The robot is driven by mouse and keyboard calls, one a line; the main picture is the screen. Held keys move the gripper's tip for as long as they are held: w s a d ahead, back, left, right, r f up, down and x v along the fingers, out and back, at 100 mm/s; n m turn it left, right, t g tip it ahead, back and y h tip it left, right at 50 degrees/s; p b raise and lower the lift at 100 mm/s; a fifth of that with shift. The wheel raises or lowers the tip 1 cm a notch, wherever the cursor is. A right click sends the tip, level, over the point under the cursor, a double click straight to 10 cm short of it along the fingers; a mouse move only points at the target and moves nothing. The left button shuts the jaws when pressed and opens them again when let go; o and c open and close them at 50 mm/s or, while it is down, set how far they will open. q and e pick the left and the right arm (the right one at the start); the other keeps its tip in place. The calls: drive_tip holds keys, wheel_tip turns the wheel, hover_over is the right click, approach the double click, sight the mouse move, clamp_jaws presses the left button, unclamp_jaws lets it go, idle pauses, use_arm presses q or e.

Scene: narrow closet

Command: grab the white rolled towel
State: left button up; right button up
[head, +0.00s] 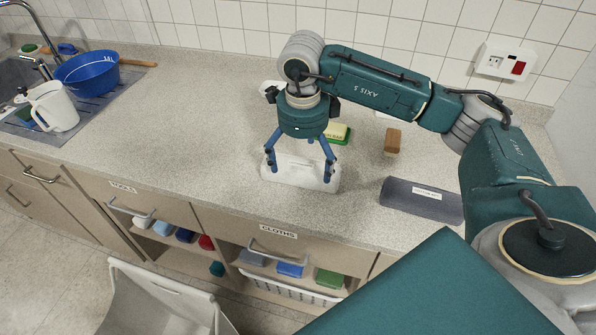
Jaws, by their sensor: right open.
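The white rolled towel (312,174) lies on the speckled counter, near its front edge. My right gripper (300,165) points down over it with its blue fingers spread. The fingertips are at the towel, on either side of its middle; I cannot tell whether they touch it. Part of the towel's far side is hidden behind the fingers. My left gripper does not show.
A grey rolled cloth (421,200) with a label lies right of the towel. Behind are a brown block (392,141) and a yellow-green sponge (338,132). A white pitcher (54,107) and blue basin (88,75) stand at the left. A bin (160,300) stands below.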

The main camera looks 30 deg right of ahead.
sight(300, 170)
drive_tip(key=shift+a+f, duration=0.1)
drive_tip(key=shift+f, duration=0.2)
drive_tip(key=shift+w+a+f, duration=0.1)
drive_tip(key=shift+a+f, duration=0.05)
drive_tip(key=shift+f, duration=0.05)
drive_tip(key=f, duration=0.1)
drive_tip(key=f+p, duration=0.1)
drive_tip(key=f, duration=0.1)
drive_tip(key=f+p, duration=0.1)
drive_tip(key=shift+w+f, duration=0.2)
drive_tip(key=shift+w, duration=0.2)
drive_tip(key=shift+f, duration=0.2)
drive_tip(key=c, duration=1.2)
drive_tip(key=shift+c, duration=1.2)
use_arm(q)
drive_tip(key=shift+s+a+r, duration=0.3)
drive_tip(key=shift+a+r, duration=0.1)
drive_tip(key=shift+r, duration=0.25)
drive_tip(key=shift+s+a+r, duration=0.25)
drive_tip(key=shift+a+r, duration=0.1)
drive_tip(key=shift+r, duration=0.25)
